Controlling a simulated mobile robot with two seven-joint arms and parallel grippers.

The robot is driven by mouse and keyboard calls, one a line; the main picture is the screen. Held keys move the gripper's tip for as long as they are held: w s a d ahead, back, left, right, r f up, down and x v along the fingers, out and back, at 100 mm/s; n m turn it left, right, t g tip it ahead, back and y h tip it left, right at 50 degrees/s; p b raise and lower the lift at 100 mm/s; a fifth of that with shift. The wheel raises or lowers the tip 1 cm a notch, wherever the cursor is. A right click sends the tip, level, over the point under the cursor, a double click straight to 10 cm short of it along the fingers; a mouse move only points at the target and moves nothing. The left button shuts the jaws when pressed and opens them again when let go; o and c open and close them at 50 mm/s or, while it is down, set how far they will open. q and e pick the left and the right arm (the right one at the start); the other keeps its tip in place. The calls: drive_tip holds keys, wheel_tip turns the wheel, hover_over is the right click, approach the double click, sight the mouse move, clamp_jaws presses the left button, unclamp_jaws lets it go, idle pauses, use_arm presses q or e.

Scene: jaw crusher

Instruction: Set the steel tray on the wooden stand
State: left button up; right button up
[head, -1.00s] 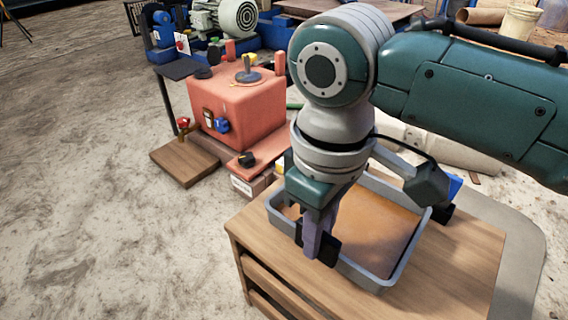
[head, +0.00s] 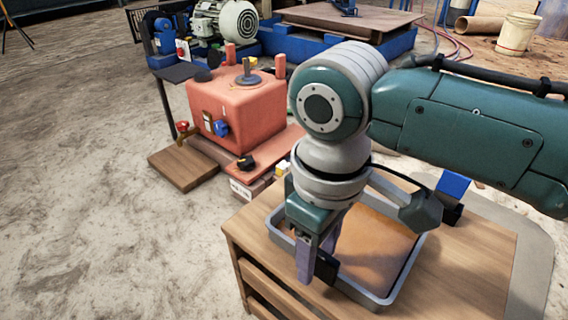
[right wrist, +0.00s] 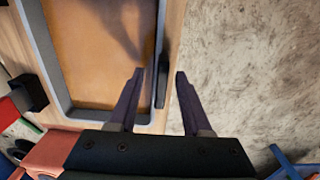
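The steel tray (head: 366,290) has a grey rim and a brown inside. It lies flat on top of the wooden stand (head: 470,262), a light-wood unit with open slots in its side. My right gripper (head: 318,262) is over the tray's near-left edge, fingers pointing down. In the right wrist view, my right gripper (right wrist: 160,74) is open, with the tray's black handle (right wrist: 163,80) showing between its fingers. Contact with the handle cannot be told. The tray (right wrist: 62,60) also shows there. My left gripper is out of view.
A red machine housing (head: 238,108) with knobs stands left of the wooden stand, with a wooden step (head: 183,168) beside it. A blue item (head: 453,187) is at the stand's far right. A white bucket (head: 517,35) is at the back. Bare floor lies at left.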

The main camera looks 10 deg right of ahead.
drive_tip(key=shift+r, duration=0.15)
wheel_tip(320, 180, up, 12)
drive_tip(key=p, duration=0.8)
drive_tip(key=s+a+f+y, duration=0.2)
drive_tip(key=s+a, duration=0.1)
drive_tip(key=s, duration=0.2)
drive_tip(key=s+d+r+m+t+h, duration=0.1)
drive_tip(key=s+d+m, duration=0.4)
drive_tip(key=s+d, duration=0.6)
drive_tip(key=shift+d+r+m+t+h, duration=0.35)
drive_tip(key=shift+r+t, duration=0.35)
drive_tip(key=shift+t, duration=0.5)
